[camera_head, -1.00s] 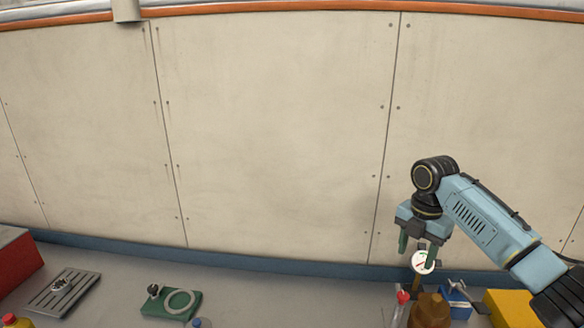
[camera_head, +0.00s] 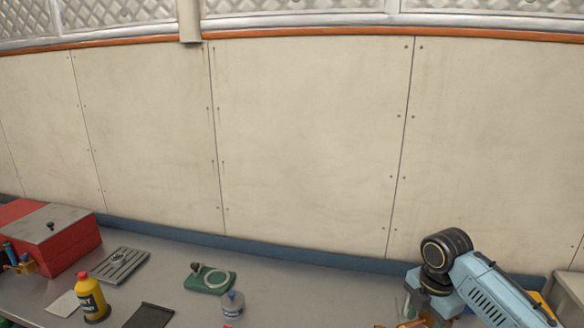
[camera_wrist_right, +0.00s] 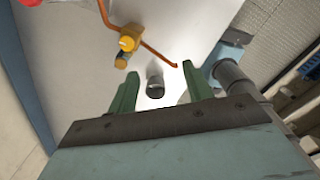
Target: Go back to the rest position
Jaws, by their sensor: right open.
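My right arm comes in at the lower right of the head view. Its gripper (camera_head: 424,306) is low over the right end of the bench, partly hidden by the arm and cut by the picture's lower edge. In the right wrist view, the two green fingers of this gripper (camera_wrist_right: 160,80) stand apart with nothing held between them. A small dark-topped cylinder (camera_wrist_right: 155,84) shows in the gap, beyond the fingers. My left gripper is in neither view.
The grey bench (camera_head: 300,285) holds a red box (camera_head: 72,245), a yellow bottle (camera_head: 92,300), a slotted metal plate (camera_head: 121,264), a green block with a ring (camera_head: 208,279) and a clear jar (camera_head: 232,304). A yellow-orange fitting with a bent rod (camera_wrist_right: 127,44) lies near the right fingers.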

